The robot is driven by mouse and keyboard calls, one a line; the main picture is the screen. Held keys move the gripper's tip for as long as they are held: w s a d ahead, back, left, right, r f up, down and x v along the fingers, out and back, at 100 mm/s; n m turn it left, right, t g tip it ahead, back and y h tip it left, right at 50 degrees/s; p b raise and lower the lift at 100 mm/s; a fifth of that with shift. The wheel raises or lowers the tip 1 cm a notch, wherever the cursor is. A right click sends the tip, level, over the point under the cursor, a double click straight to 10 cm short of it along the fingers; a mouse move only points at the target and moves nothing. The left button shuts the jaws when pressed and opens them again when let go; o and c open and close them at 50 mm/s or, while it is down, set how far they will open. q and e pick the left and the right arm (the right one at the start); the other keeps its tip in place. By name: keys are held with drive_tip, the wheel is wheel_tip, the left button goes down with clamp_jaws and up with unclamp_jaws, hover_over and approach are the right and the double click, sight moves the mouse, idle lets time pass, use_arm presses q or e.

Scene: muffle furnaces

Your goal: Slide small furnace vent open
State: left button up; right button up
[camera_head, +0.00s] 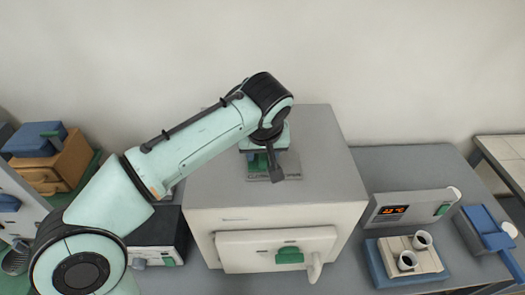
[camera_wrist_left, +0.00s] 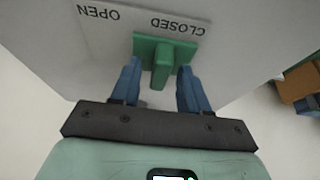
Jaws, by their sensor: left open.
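The small furnace (camera_head: 320,140) is a grey-white box with a closed front door in the middle of the head view. Its vent plate (camera_head: 292,167) lies on the top. In the left wrist view the green vent slider (camera_wrist_left: 166,48) sits beside the upside-down CLOSED label, with OPEN further left. My left gripper (camera_wrist_left: 158,80) is open, its two blue fingers on either side of the slider's raised tab, with visible gaps. In the head view the left gripper (camera_head: 265,165) is over the vent and hides much of the slider. My right gripper is out of view.
A blue-handled tool (camera_head: 487,228) lies further right. A brown box with a blue top (camera_head: 60,160) stands at the left.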

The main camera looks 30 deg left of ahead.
use_arm(q)
clamp_jaws()
drive_tip(key=w+d, duration=0.1)
drive_tip(key=w+d+p, duration=0.1)
drive_tip(key=d, duration=0.1)
drive_tip(key=d+p, duration=0.1)
drive_tip(key=shift+w+d, duration=0.35)
drive_tip(key=shift+w, duration=0.05)
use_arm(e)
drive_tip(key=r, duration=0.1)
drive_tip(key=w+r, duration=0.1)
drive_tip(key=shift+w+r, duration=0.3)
use_arm(q)
drive_tip(key=shift+s+f, duration=0.1)
unclamp_jaws()
drive_tip(key=shift+d, duration=0.1)
